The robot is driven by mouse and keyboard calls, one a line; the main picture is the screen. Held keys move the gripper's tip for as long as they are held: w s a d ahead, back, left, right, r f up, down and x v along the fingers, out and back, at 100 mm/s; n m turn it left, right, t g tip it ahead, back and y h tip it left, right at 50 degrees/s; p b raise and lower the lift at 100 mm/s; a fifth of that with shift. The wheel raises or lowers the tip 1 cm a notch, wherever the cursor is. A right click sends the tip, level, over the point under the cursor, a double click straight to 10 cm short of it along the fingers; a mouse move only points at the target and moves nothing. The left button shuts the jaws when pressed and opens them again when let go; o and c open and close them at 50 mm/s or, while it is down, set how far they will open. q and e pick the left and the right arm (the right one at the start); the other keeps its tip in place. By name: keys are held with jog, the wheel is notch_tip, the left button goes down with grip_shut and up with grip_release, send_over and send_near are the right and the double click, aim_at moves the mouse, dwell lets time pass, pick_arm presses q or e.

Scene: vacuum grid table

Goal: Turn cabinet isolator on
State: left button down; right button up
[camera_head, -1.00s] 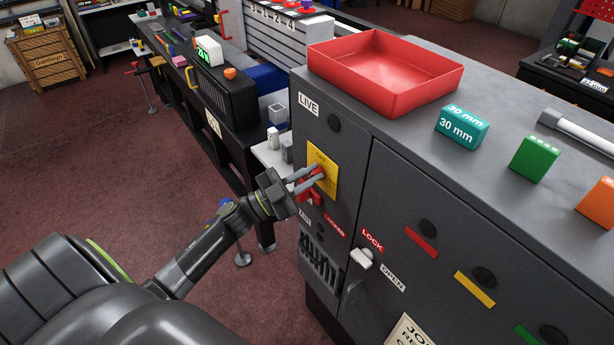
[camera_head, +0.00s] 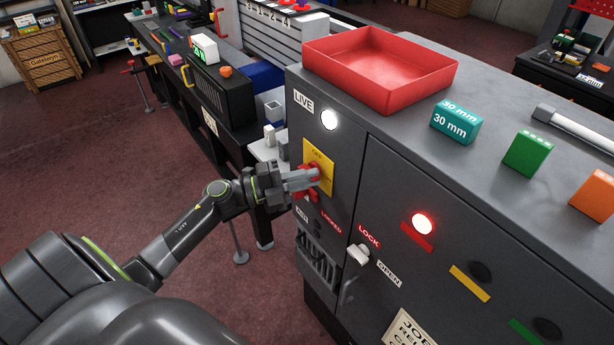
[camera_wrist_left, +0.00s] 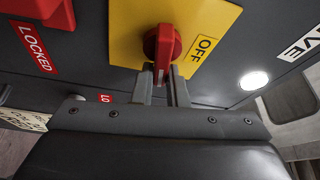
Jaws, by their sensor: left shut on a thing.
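The lamp by the LIVE label (camera_head: 329,119) is lit white. The lamp above the red strip (camera_head: 423,223) is lit red. My right gripper is not in view.
A red tray (camera_head: 350,88), a teal 30 mm block (camera_head: 456,122), a green block (camera_head: 528,153) and an orange block (camera_head: 594,196) stand on the cabinet top. A white LOCK/OPEN latch (camera_head: 357,254) sticks out on the door.

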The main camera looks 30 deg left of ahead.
pick_arm(q)
jog(key=shift+w+a+f+m, duration=0.1)
jog(key=shift+w+a+m, duration=0.1)
jog(key=shift+m, duration=0.2)
dwell(0.3)
jog(key=c, duration=1.4)
grip_release()
jog(key=shift+c, duration=0.2)
jog(key=shift+a, duration=0.1)
